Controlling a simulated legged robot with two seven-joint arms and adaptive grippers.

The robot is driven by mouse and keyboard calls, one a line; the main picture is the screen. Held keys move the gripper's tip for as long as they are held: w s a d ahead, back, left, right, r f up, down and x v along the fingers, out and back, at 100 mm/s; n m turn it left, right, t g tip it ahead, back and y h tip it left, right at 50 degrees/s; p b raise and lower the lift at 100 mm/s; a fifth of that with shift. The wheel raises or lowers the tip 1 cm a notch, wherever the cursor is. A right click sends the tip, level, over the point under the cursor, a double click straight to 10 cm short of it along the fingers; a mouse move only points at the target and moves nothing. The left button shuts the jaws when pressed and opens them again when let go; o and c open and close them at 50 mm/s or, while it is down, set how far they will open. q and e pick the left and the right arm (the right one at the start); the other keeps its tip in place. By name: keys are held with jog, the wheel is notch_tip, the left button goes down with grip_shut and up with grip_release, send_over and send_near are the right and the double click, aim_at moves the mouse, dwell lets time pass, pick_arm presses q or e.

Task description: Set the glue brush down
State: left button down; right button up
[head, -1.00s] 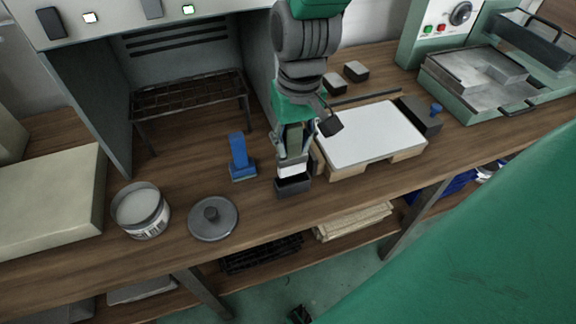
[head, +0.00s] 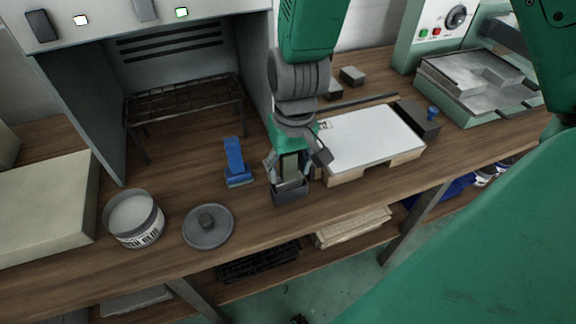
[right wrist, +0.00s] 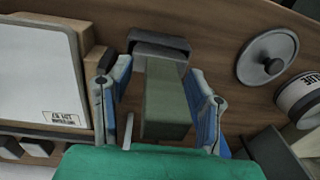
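The glue brush (head: 291,167), with a flat olive-green handle, stands in a small dark open box (head: 291,193) on the wooden bench. Its lower end is hidden inside the box. My right gripper (head: 290,173) is around the handle from above, its fingers spread. In the right wrist view, the brush handle (right wrist: 166,100) lies between the blue finger pads with gaps at both sides, and the dark box (right wrist: 160,43) shows beyond it. My left gripper is not in view.
A blue tool (head: 236,163), a grey lid (head: 208,240) and an open glue tin (head: 133,236) stand left of the box. A white panel (head: 370,136) on wooden supports is close at the right. The bench front edge is near.

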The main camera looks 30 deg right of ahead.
jog(key=r+p, duration=0.1)
jog(key=r, duration=0.3)
jog(key=r+p, duration=0.1)
jog(key=r, duration=0.3)
jog(key=r+p, duration=0.1)
jog(key=r, duration=0.3)
jog(key=shift+s+d+r, duration=0.1)
jog(key=shift+d, duration=0.25)
